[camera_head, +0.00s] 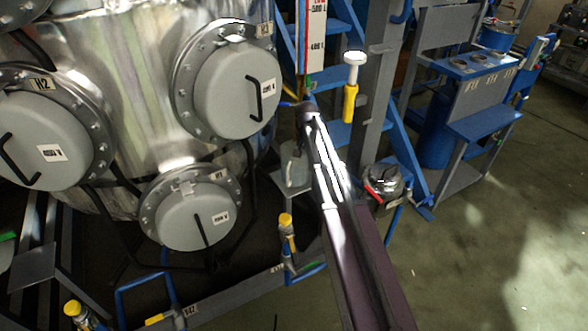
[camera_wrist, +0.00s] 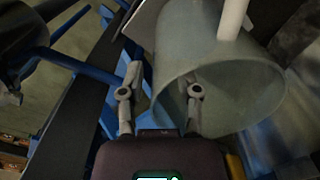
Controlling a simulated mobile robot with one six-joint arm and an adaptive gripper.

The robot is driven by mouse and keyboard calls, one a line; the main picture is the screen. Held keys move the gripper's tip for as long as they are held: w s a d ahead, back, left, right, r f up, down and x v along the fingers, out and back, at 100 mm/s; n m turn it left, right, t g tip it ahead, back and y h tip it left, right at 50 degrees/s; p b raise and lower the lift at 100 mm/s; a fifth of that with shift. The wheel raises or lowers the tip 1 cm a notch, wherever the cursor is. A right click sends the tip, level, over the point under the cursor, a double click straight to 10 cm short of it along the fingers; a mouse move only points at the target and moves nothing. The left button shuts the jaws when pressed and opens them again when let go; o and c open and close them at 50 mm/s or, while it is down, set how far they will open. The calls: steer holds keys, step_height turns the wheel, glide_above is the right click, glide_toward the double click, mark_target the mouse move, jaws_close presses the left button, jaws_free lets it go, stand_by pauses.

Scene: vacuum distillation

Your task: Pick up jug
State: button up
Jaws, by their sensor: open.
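The jug (camera_wrist: 245,85) is a grey-green, translucent round vessel filling the upper right of the wrist view, with its open mouth toward the camera. In the head view the jug (camera_head: 293,167) is partly hidden behind my arm. My gripper (camera_wrist: 165,85) is open. Its left finger is outside the jug's left wall, and its right finger overlaps the mouth opening. The wall lies between the fingers in the picture; contact cannot be told. The fingertips are hidden in the head view.
A large metal vessel with round grey hatches (camera_head: 236,90) stands left of the jug. Blue stairs (camera_head: 335,75) rise behind. Yellow-handled valves (camera_head: 287,230) and a blue-grey frame are close by. Open floor (camera_head: 500,250) lies at the right.

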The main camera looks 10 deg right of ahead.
jaws_close()
steer(key=shift+r, duration=0.15)
stand_by(0.5)
steer(key=shift+r+p, duration=0.7)
steer(key=shift+p, duration=0.15)
steer(key=s+d, duration=0.2)
steer(key=s, duration=0.6)
steer(key=s+d, duration=0.3)
steer(key=s, duration=0.6)
steer(key=shift+d, duration=0.25)
steer(key=shift+f, duration=0.1)
